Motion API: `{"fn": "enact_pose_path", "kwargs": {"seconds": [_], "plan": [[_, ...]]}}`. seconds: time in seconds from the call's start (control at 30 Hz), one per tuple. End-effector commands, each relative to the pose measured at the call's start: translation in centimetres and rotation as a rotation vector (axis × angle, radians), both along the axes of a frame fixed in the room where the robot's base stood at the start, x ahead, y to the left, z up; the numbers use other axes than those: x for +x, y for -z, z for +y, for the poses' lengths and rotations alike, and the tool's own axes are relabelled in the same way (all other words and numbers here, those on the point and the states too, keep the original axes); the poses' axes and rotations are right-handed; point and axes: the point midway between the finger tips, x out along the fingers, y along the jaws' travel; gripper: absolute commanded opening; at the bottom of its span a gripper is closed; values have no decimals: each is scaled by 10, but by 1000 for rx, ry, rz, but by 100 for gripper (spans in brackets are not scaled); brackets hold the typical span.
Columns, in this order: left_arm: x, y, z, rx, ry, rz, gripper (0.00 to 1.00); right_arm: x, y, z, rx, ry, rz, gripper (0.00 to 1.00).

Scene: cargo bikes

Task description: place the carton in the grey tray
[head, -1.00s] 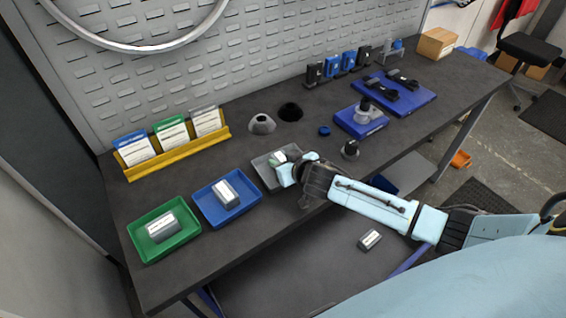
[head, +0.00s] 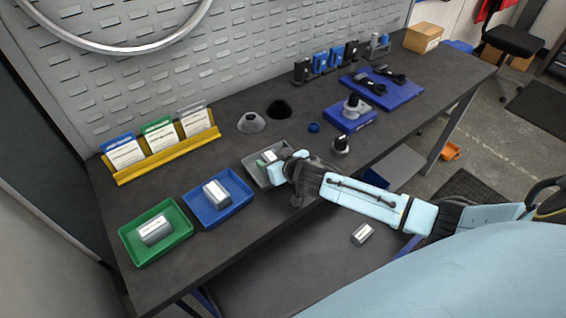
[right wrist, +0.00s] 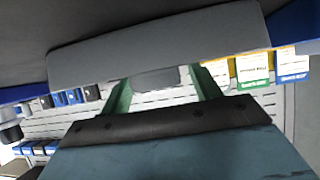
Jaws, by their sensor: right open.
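The grey tray (head: 252,174) is on the dark bench, right of the blue tray. A small grey carton with a white label (head: 268,156) sits in it, partly hidden by my right gripper (head: 272,162). In the right wrist view, which looks upside down, the green fingers (right wrist: 163,92) stand apart. My left gripper is not in view.
Similar cartons lie in the green tray (head: 128,245), in the blue tray (head: 194,209) and on the lower level (head: 362,234). A yellow card rack (head: 165,158) stands behind.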

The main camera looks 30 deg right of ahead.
Motion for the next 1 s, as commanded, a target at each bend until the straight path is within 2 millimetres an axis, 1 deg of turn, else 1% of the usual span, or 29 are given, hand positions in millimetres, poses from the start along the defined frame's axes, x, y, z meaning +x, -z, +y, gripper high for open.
{"fn": "enact_pose_path", "kwargs": {"seconds": [0.17, 0.4, 0.6, 0.8, 1.0], "plan": [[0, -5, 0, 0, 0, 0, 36, -24, -12, -2, -1, -1, 3, 62], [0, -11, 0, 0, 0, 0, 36, -66, -34, -5, 0, -1, 4, 62], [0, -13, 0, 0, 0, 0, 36, -92, -49, -7, 0, 0, 3, 62], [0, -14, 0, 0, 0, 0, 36, -102, -55, -8, -1, 0, 1, 62], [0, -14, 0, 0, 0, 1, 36, -103, -55, -8, -1, 0, 1, 62]]}}
